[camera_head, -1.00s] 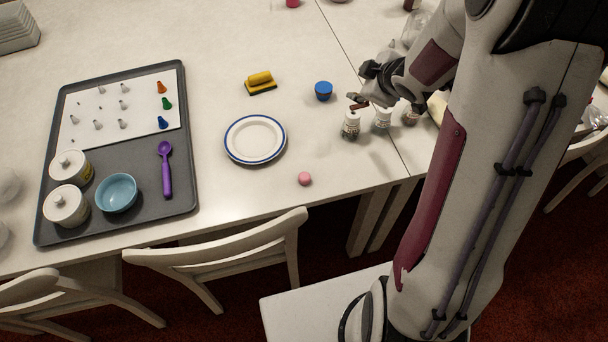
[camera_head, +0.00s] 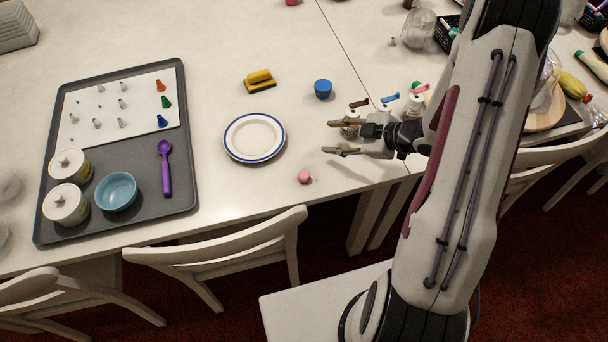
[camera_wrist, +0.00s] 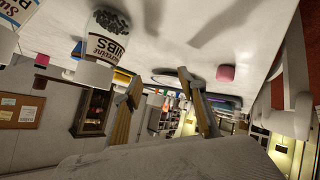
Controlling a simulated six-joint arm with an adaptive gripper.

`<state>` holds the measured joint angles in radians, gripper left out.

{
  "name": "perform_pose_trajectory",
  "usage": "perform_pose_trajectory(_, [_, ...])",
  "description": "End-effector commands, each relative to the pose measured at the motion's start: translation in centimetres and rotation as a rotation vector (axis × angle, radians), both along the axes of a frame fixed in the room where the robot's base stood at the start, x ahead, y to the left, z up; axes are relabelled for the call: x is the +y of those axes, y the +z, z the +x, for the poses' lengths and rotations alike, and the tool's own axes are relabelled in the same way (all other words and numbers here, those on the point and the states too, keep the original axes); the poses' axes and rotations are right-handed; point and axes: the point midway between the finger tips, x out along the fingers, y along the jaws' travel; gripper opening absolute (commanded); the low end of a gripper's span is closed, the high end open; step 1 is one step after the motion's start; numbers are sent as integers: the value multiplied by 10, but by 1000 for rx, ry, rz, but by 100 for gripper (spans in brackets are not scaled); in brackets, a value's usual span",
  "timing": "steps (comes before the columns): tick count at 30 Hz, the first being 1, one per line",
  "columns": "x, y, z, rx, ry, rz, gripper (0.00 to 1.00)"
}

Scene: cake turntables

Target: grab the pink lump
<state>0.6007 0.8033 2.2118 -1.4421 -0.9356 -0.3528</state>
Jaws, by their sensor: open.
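The pink lump (camera_head: 304,176) is a small rounded piece on the white table near its front edge, right of and below the blue-rimmed plate. It also shows in the wrist view (camera_wrist: 226,73), apart from the fingers. My gripper (camera_head: 331,137) is open and empty, its two fingers pointing left, up and to the right of the lump in the head view. In the wrist view my gripper (camera_wrist: 155,82) shows its two fingers spread, with nothing between them.
The blue-rimmed white plate (camera_head: 254,157) lies left of the lump. Several small jars stand beside my gripper; one labelled jar (camera_wrist: 101,45) is close in the wrist view. The table around the lump is clear.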

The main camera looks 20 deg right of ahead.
Motion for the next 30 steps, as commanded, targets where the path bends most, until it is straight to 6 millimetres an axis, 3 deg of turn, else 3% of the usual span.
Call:
perform_pose_trajectory(11, [19,-30,-46,39,31,261,41])
perform_pose_trajectory(24, [37,-38,-93,63,34,549,41])
perform_pose_trajectory(30, [41,-37,-106,67,32,634,41])
